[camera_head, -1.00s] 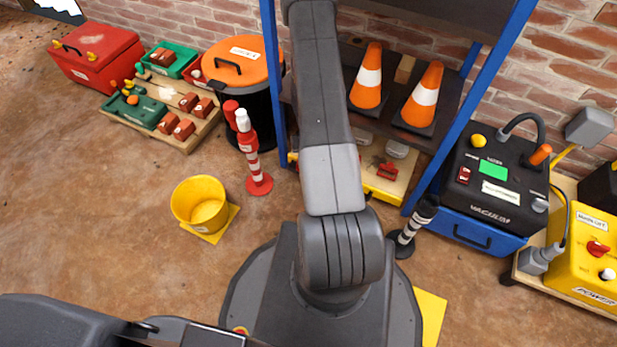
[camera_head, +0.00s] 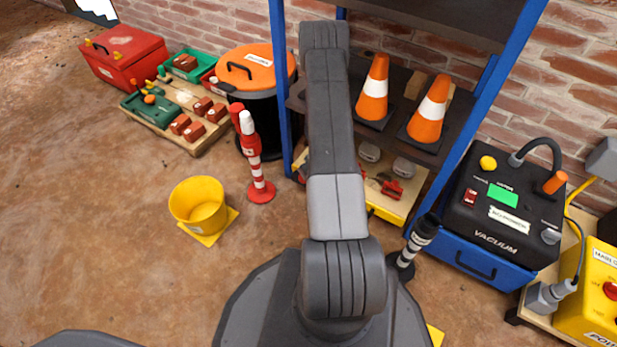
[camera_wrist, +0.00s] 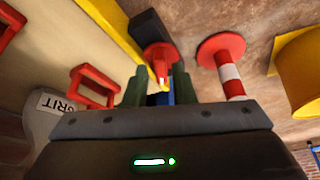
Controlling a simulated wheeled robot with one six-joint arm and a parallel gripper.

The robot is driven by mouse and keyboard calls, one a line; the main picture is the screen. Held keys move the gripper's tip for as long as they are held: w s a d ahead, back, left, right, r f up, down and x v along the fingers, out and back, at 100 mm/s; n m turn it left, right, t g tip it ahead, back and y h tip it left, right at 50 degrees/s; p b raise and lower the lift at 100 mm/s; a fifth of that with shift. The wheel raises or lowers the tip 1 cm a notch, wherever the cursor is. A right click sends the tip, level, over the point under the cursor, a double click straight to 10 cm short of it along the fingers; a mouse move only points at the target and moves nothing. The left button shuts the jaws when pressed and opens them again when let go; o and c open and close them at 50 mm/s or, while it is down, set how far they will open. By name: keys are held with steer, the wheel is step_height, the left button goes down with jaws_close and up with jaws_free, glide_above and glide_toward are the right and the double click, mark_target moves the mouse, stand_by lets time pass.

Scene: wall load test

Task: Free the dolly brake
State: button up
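My gripper (camera_wrist: 158,88) shows in the wrist view with its two dark green fingers apart and nothing visibly held. Just beyond the fingertips is a red part (camera_wrist: 158,54) beside a dark block (camera_wrist: 150,27), near a yellow edge strip (camera_wrist: 112,26). This red part may be the brake, but I cannot tell for sure. Whether the fingers touch it is unclear. In the head view, my arm hides the gripper and this spot. A pale, yellow-edged platform (camera_head: 408,204) sits low under the blue-framed shelf, with a red piece (camera_head: 392,188) on it.
A red-and-white post (camera_head: 256,165) and yellow bucket (camera_head: 198,204) stand left of my arm. A black-and-white post (camera_head: 418,238) stands right. The black-and-blue vacuum (camera_head: 500,210) and a yellow power box (camera_head: 590,300) are farther right. Orange cones (camera_head: 373,92) stand on the shelf.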

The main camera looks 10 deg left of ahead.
steer(key=shift+x, duration=1.4)
jaws_close()
